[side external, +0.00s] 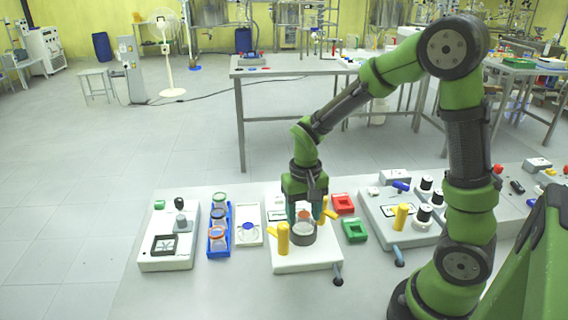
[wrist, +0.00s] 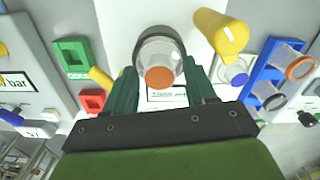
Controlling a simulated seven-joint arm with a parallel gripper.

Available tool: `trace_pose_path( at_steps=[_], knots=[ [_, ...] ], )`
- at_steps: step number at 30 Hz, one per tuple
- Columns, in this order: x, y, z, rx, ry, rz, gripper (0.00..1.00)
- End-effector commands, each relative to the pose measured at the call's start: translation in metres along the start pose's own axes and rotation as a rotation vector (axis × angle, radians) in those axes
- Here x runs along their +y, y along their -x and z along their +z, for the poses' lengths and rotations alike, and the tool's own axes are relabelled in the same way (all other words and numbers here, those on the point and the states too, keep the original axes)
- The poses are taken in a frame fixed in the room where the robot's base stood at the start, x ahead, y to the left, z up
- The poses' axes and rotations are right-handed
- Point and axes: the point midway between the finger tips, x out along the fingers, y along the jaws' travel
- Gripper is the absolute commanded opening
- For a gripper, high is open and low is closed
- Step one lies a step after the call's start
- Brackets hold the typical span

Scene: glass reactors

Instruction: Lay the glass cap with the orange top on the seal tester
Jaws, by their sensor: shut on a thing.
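The glass cap with the orange top (wrist: 159,77) is between the fingers of my gripper (wrist: 165,90) in the wrist view. In the side view my gripper (side external: 305,217) points down and is shut on the cap, whose orange top (side external: 304,214) shows between the fingers. Directly below is the round grey seat (side external: 303,234) of a white device (side external: 305,262), which I take for the seal tester. The seat (wrist: 160,42) also shows around and behind the cap in the wrist view. I cannot tell whether the cap touches the seat.
Yellow posts (side external: 283,240) flank the seat closely. A blue rack (side external: 219,250) with ringed glass parts and a white tray (side external: 248,233) with a blue piece stand left. A red box (side external: 343,204) and a green box (side external: 354,230) stand right. Another white device (side external: 166,253) is far left.

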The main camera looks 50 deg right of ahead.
Motion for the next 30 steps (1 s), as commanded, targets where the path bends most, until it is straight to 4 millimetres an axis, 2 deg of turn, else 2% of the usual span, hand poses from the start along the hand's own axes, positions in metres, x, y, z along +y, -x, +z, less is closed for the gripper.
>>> trace_pose_path(
  at_steps=[30],
  knots=[
    [-0.0002,-0.009,-0.0002,0.0,-0.001,0.0,0.29]
  ],
)
